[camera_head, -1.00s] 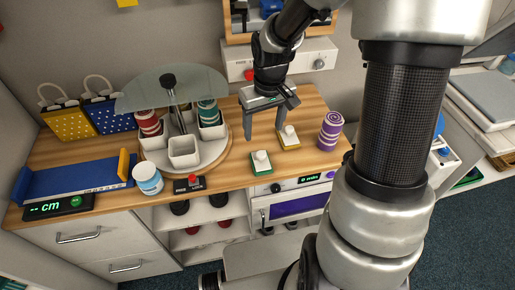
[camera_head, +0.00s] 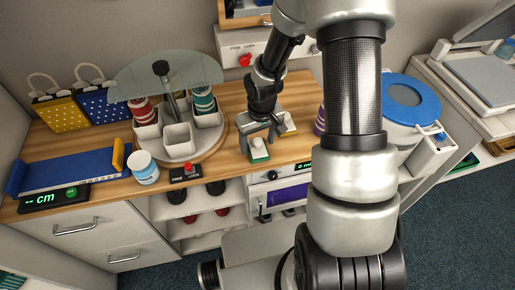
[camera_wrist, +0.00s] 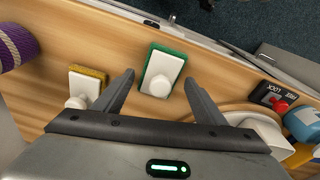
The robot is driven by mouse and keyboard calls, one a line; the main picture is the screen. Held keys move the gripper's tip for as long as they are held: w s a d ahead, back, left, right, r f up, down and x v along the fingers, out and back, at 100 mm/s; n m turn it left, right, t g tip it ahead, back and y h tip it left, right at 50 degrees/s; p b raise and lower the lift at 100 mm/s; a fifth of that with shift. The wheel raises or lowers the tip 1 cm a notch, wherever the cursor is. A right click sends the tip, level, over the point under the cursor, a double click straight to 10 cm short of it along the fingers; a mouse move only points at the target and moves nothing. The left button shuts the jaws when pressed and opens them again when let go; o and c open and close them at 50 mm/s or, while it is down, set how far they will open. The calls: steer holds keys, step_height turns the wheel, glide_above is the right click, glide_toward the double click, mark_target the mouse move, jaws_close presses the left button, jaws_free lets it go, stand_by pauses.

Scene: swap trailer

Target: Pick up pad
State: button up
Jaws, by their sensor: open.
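A green pad with a white block and knob (camera_head: 258,152) lies on the wooden counter near its front edge. It also shows in the wrist view (camera_wrist: 163,70), between the fingers of my gripper as seen from above. A second, yellow pad with a white knob (camera_head: 290,122) lies behind it to the right and shows left of my fingers in the wrist view (camera_wrist: 86,84). My gripper (camera_head: 264,140) is open and empty, pointing down at the green pad. I cannot tell whether the fingers touch it.
A round turntable (camera_head: 218,147) with white cups and a glass shelf stands left. A FREE/LOCK switch (camera_head: 187,173) and white jar (camera_head: 143,167) sit near the front edge. A purple roll (camera_wrist: 16,46) lies beyond the yellow pad. A blue-lidded bin (camera_head: 411,99) stands right.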

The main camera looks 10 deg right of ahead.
mark_target(257, 140)
steer(key=c, duration=1.1)
steer(key=shift+r, duration=0.1)
steer(key=shift+c, duration=0.2)
step_height(257, 140, up, 10)
steer(key=shift+f+p, duration=0.1)
steer(key=shift+p, duration=0.3)
steer(key=shift+o, duration=1.2)
steer(key=shift+c, duration=0.7)
